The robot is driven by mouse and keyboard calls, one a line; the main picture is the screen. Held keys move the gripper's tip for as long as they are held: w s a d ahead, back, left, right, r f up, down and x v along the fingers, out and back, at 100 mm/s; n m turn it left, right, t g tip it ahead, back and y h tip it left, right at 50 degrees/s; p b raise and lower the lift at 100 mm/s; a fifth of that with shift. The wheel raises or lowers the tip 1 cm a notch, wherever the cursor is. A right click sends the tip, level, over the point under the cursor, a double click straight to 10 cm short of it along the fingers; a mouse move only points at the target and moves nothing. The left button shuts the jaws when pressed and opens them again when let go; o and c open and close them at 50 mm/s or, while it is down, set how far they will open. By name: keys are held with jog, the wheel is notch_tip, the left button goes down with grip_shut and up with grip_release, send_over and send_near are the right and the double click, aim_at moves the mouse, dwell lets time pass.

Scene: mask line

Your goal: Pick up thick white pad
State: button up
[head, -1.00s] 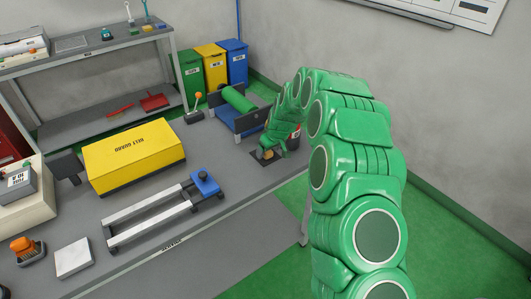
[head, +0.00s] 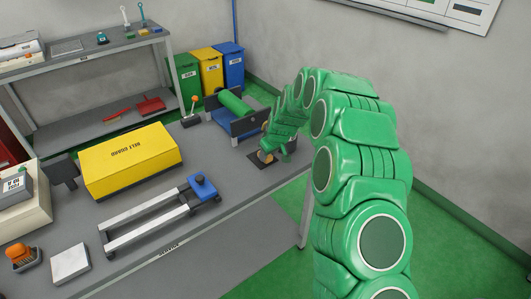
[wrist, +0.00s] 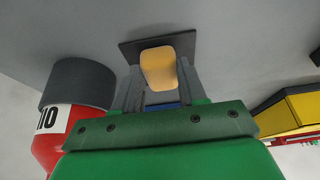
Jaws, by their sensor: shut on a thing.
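A thick white pad (head: 70,263) lies flat on the grey bench near its front left edge in the head view. My gripper (head: 267,156) is far from it, at the right end of the bench. In the wrist view my gripper (wrist: 157,88) is shut on a tan block (wrist: 168,68) that stands at a dark square plate (wrist: 135,50). A bit of blue shows below the block between the fingers. The pad is not in the wrist view.
A yellow belt guard (head: 128,160), a rail frame with a blue block (head: 202,187) and an orange-topped item (head: 20,252) stand on the bench. A green roller (head: 232,102) is beside my gripper. A red cylinder (wrist: 62,125) is close on the left in the wrist view.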

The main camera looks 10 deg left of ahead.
jog(key=s+d, duration=2.1)
jog(key=shift+s+d, duration=0.2)
jog(key=shift+d, duration=0.05)
jog(key=o, duration=0.5)
jog(key=c, duration=0.3)
jog(key=shift+c, duration=0.2)
